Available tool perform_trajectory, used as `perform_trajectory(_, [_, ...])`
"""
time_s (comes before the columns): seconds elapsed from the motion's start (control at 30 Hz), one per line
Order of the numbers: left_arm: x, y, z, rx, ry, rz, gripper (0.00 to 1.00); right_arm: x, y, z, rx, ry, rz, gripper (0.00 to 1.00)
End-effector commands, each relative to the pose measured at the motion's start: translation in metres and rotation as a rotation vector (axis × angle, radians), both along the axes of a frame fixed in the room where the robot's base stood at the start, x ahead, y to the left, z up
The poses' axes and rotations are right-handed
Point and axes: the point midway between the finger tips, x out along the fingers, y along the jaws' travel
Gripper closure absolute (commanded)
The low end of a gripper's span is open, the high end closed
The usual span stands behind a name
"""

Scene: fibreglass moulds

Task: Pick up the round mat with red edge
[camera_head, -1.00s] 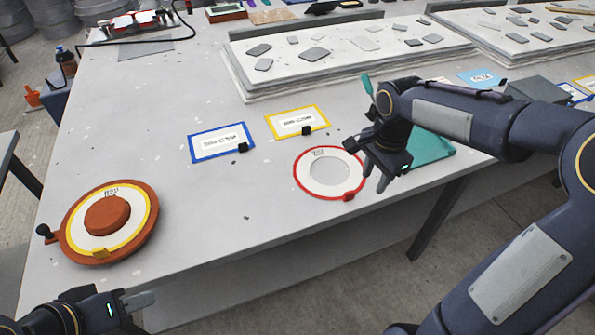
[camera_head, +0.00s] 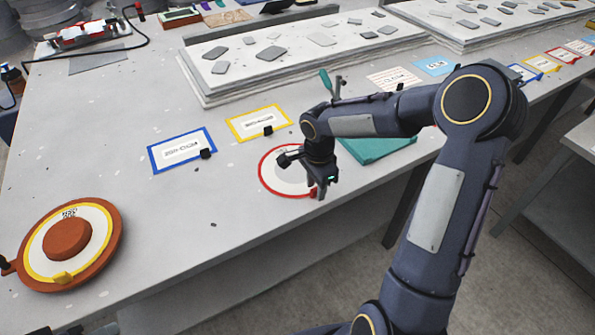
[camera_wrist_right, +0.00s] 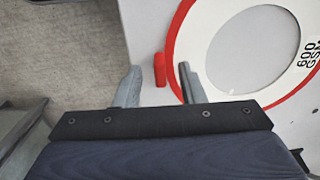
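The round mat with red edge (camera_head: 276,181) lies flat near the table's front edge, partly hidden by my right gripper (camera_head: 306,176). In the right wrist view the mat (camera_wrist_right: 191,45) is a white ring with a red rim, a grey round middle and "600 GSM" lettering. A small red tab (camera_wrist_right: 159,70) sits at its rim. The right gripper's fingers (camera_wrist_right: 160,86) are apart, with the tab showing between them and beyond their tips. Whether they touch anything is unclear. My left gripper is not in view.
An orange round mould (camera_head: 68,288) with a yellow-edged mat lies at the left. Blue-edged (camera_head: 152,163) and yellow-edged (camera_head: 237,135) rectangular mats lie behind the round mat. A teal block (camera_head: 375,150) is right of it. A long white slab (camera_head: 215,92) stands behind.

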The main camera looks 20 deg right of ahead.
Motion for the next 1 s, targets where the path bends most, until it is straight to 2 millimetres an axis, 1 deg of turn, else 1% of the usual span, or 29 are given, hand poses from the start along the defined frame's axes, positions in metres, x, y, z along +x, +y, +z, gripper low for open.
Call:
perform_trajectory(0.1, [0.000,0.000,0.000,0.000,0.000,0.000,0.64,0.000,0.000,0.000,0.000,0.000,0.000,0.64])
perform_trajectory(0.13, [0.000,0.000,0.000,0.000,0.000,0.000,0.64,0.000,0.000,0.000,0.000,0.000,0.000,0.66])
perform_trajectory(0.3, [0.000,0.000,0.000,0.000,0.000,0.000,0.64,0.000,0.000,0.000,0.000,-0.001,0.000,0.89])
perform_trajectory(0.4, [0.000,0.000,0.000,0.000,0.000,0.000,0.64,0.000,0.000,0.001,0.000,0.000,0.000,1.00])
perform_trajectory(0.77, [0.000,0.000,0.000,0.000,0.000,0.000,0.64,0.000,0.000,0.002,0.000,-0.002,0.000,1.00])
perform_trajectory(0.87, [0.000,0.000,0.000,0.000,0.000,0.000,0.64,0.001,0.000,0.008,-0.001,-0.003,0.000,1.00])
perform_trajectory(0.97, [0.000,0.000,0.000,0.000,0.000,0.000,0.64,0.001,0.000,0.017,-0.003,-0.004,0.000,1.00])
perform_trajectory(1.0, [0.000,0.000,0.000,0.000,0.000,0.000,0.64,0.001,0.000,0.024,-0.003,-0.005,0.000,1.00])
